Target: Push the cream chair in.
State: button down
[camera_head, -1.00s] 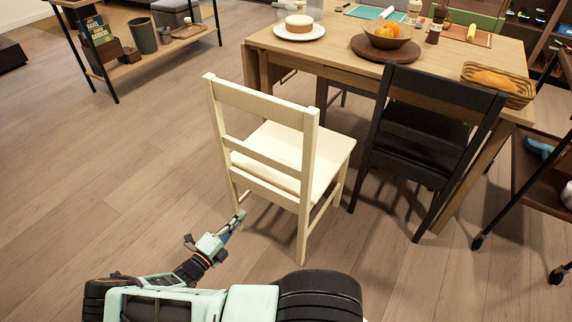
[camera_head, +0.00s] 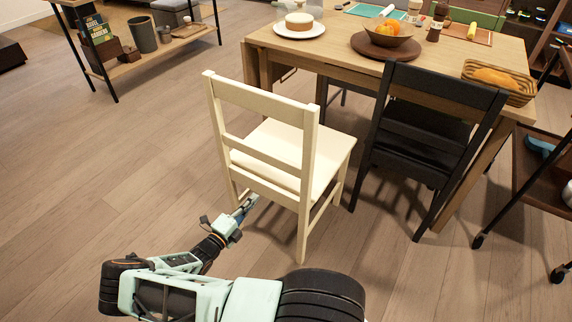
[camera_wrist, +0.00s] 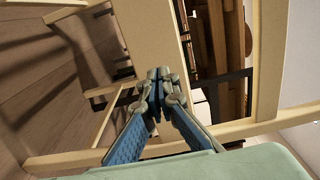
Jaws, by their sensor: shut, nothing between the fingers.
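The cream chair (camera_head: 265,150) stands upright on the wood floor, its backrest toward me and its seat facing the wooden table (camera_head: 340,58). It stands out from the table, with floor between its seat and the table edge. My gripper (camera_head: 250,203) is shut and empty, low behind the chair near its left rear leg and below the seat. In the wrist view my gripper (camera_wrist: 157,78) points in among the cream chair's bars (camera_wrist: 268,60). I cannot tell whether the fingertips touch the chair.
A black chair (camera_head: 420,140) stands close on the right, partly under the table. A dark cart (camera_head: 540,185) on casters is at the far right. A shelf unit (camera_head: 165,55) stands at the back left. The floor (camera_head: 110,190) on the left is clear.

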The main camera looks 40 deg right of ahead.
aim_at(262, 190)
jog(key=shift+b+x, duration=0.8)
jog(key=shift+x, duration=1.75)
jog(key=shift+d, duration=0.1)
jog(key=shift+b+x, duration=0.55)
jog(key=shift+x, duration=0.8)
jog(key=shift+b+x, duration=0.35)
jog(key=shift+x, duration=0.75)
